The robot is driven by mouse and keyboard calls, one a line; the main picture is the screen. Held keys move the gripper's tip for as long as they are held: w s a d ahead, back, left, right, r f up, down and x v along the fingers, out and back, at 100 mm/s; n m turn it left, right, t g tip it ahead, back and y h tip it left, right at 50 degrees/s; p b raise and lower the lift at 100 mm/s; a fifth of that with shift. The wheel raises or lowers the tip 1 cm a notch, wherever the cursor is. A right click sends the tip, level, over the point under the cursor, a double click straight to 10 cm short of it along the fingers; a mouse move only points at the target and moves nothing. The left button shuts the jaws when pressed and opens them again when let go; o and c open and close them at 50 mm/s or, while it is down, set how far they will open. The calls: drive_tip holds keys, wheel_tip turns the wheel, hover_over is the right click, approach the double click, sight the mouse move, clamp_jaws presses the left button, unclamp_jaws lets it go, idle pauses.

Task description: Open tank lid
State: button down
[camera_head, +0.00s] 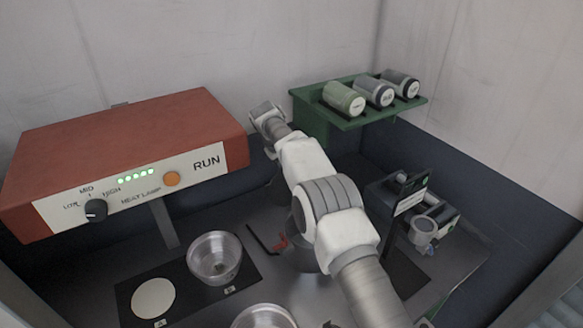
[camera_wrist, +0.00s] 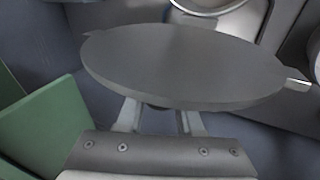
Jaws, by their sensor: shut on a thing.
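In the wrist view a large flat grey disc, which looks like the tank lid (camera_wrist: 185,65), fills the middle. My gripper (camera_wrist: 157,115) is at its near edge, with its two fingers partly hidden under the disc. A small dark part shows between the fingers, and the gripper is shut on the lid. In the head view my arm reaches toward the back wall, and its far end (camera_head: 267,117) is near the right end of the red box. The fingers and the lid cannot be made out there. The tank is not clearly seen; my arm may hide it.
A red heat-lamp box (camera_head: 120,140) stands at left. A green rack (camera_head: 375,112) with three canisters is at the back right. A black device (camera_head: 408,200) stands at right.

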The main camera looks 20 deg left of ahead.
drive_tip(key=shift+s+f, duration=0.2)
drive_tip(key=shift+f, duration=0.25)
drive_tip(key=c, duration=0.5)
unclamp_jaws()
drive_tip(key=shift+c, duration=0.2)
drive_tip(key=shift+w+r, duration=0.1)
drive_tip(key=shift+r, duration=0.1)
drive_tip(key=shift+r, duration=0.15)
drive_tip(key=v, duration=1.7)
drive_tip(key=shift+a+r, duration=0.1)
